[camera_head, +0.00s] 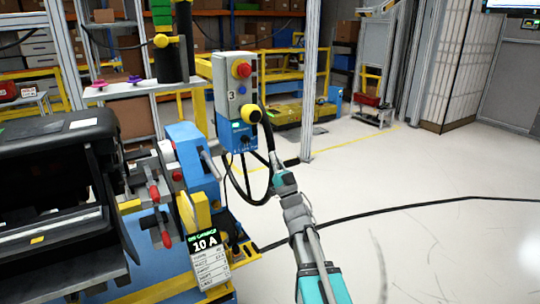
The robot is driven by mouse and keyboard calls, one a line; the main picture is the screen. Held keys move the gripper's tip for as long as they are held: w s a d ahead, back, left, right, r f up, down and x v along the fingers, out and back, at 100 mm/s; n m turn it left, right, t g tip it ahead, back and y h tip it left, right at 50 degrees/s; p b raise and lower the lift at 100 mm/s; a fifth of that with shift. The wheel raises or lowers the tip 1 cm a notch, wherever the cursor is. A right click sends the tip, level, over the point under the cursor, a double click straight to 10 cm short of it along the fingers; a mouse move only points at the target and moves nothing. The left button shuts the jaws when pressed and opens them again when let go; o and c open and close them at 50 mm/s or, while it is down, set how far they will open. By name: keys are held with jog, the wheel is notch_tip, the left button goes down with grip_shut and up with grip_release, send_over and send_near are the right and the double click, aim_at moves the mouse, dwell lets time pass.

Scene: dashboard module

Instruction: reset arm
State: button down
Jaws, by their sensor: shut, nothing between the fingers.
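My arm reaches up from the bottom of the view, right of centre, in teal and grey. My gripper (270,143) is the dark, narrow part at its end, and it is shut with nothing seen held in it. In the picture it lies just right of the grey and blue control box (232,100).
The blue fixture (190,160) with the black dashboard module (50,170) fills the left side. A label reading 10 A (208,262) hangs at its front. A metal post (311,80) stands behind the arm. The pale floor (430,240) at right is open, crossed by a black line.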

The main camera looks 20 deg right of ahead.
jog(key=shift+s+d+f, duration=0.1)
jog(key=shift+s+f, duration=0.1)
jog(key=shift+s, duration=0.15)
jog(key=shift+w+h, duration=0.15)
jog(key=shift+h, duration=0.15)
notch_tip(320, 180, down, 20)
jog(key=w+m+g+h, duration=0.2)
jog(key=m+g+h, duration=0.4)
jog(key=g+h, duration=0.5)
jog(key=s+a+f+n+g+y, duration=0.1)
jog(key=s+a+f+g+y, duration=0.2)
jog(key=s+f+g, duration=0.6)
jog(key=s+a+f+n+g+y, duration=0.15)
jog(key=s+a+g, duration=0.25)
jog(key=s+g, duration=0.55)
notch_tip(320, 180, up, 14)
jog(key=s+t+p, duration=0.2)
jog(key=t+p, duration=0.1)
jog(key=p, duration=1.3)
jog(key=shift+s+r, duration=0.25)
jog(key=shift+s, duration=0.15)
